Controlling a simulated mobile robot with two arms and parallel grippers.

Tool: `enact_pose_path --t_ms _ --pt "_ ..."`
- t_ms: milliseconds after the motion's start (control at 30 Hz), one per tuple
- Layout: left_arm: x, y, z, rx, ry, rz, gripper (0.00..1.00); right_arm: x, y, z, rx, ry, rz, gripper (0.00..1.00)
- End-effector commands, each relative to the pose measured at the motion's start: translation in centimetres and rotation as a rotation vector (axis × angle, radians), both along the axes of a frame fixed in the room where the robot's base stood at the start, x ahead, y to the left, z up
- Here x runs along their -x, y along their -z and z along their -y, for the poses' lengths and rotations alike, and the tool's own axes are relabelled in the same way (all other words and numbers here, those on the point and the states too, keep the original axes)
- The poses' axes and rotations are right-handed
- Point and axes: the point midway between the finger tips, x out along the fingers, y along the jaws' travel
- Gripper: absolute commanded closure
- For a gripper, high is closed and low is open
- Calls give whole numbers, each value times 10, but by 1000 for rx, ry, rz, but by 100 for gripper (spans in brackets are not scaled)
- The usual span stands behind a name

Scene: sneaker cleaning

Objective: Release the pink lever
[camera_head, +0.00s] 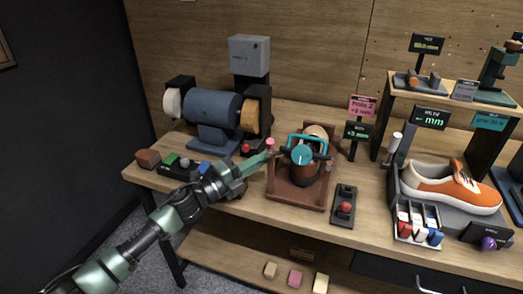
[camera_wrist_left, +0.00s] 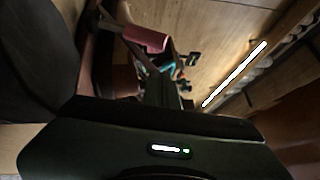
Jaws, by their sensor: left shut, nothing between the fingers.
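The pink lever (camera_head: 270,143) stands at the left side of a brown fixture (camera_head: 292,198) with a teal and dark device (camera_head: 303,156) in it. In the left wrist view the lever's pink handle (camera_wrist_left: 145,40) shows as a short cylinder on a dark arm. My left gripper (camera_head: 265,157) is shut and empty, its fingertips just below the pink handle at the fixture's left edge. I cannot tell whether they touch the lever. My right gripper is not in view.
A bench grinder (camera_head: 213,115) stands behind left on the wooden table. A black switch box with a red knob (camera_head: 345,208) sits right of the fixture. An orange sneaker (camera_head: 452,188) is farther right. Pink and green-lit signs (camera_head: 362,106) stand behind the fixture.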

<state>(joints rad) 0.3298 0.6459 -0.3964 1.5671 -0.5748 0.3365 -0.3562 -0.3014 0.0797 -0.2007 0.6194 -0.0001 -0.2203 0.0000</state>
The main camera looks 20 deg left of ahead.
Motion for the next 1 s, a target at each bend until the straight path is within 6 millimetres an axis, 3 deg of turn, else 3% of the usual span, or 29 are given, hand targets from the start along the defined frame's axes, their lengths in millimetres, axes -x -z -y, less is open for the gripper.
enact_pose_path --t_ms 200,667,867,1000 --pt "-25 -4 -7 -2 -4 1 100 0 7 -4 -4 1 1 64" --pt "-30 -6 -8 -2 -3 0 100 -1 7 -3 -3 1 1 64" --pt "-32 -12 -8 -3 -3 -23 100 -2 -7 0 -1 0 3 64" --pt "-37 -21 -8 -6 -5 -72 100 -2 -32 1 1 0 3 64"
